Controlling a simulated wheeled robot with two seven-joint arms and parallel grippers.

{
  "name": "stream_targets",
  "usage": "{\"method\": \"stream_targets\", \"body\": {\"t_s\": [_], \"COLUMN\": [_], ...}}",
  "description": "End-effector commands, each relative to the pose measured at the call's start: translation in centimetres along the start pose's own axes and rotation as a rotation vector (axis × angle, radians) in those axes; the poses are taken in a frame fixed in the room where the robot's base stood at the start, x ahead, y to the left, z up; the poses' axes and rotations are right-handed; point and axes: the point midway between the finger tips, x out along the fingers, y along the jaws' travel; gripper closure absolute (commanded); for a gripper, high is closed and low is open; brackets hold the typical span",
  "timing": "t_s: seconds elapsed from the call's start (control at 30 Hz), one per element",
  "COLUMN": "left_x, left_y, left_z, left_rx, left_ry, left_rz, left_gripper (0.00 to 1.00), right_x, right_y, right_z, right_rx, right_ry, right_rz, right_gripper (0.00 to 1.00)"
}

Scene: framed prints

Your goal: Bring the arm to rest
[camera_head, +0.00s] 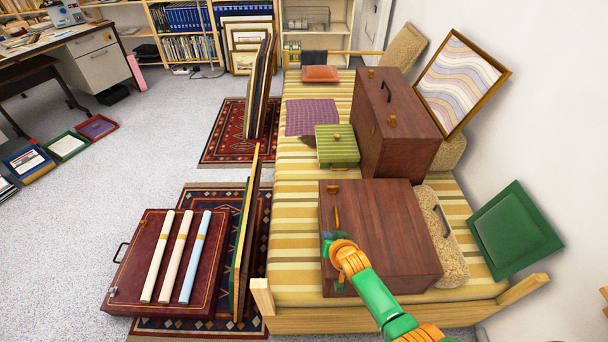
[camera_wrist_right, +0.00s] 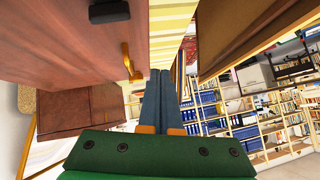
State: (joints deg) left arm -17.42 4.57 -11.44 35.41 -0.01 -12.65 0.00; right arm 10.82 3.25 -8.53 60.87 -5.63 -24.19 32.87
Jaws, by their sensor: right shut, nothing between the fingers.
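My green and orange arm reaches up from the lower right across the case's near part. In the right wrist view, the two blue-grey fingers (camera_wrist_right: 159,95) lie together with nothing between them. My left gripper does not show.
The case lies on a striped daybed (camera_head: 296,245) with a wooden frame. A second wooden case (camera_head: 395,115) and a green striped box (camera_head: 337,147) are farther back. Upright panels (camera_head: 244,235) stand left of the daybed. A dark red portfolio (camera_head: 128,270) bears three rolls.

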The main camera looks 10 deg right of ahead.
Motion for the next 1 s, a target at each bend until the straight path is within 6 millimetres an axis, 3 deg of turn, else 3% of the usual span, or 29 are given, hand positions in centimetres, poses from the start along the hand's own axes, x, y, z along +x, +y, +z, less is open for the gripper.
{"method": "stream_targets", "body": {"t_s": [0.13, 0.4, 0.6, 0.87, 1.0], "left_x": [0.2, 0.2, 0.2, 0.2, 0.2], "left_y": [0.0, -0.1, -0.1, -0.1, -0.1], "left_z": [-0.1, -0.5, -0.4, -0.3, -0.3], "left_rx": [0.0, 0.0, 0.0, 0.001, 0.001], "left_ry": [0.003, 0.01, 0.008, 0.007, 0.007], "left_rz": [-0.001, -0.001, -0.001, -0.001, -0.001], "left_gripper": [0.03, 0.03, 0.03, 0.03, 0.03], "right_x": [-2.0, -11.1, -17.0, -23.5, -21.3], "right_y": [0.7, 2.1, 2.4, 2.7, 3.3], "right_z": [1.8, 6.4, 8.3, 9.8, 11.6], "right_rx": [-0.059, -0.262, -0.371, -0.482, -0.486], "right_ry": [-0.06, -0.285, -0.405, -0.523, -0.548], "right_rz": [0.029, 0.069, 0.058, 0.028, 0.029], "right_gripper": [1.0, 1.0, 1.0, 1.0, 1.0]}}
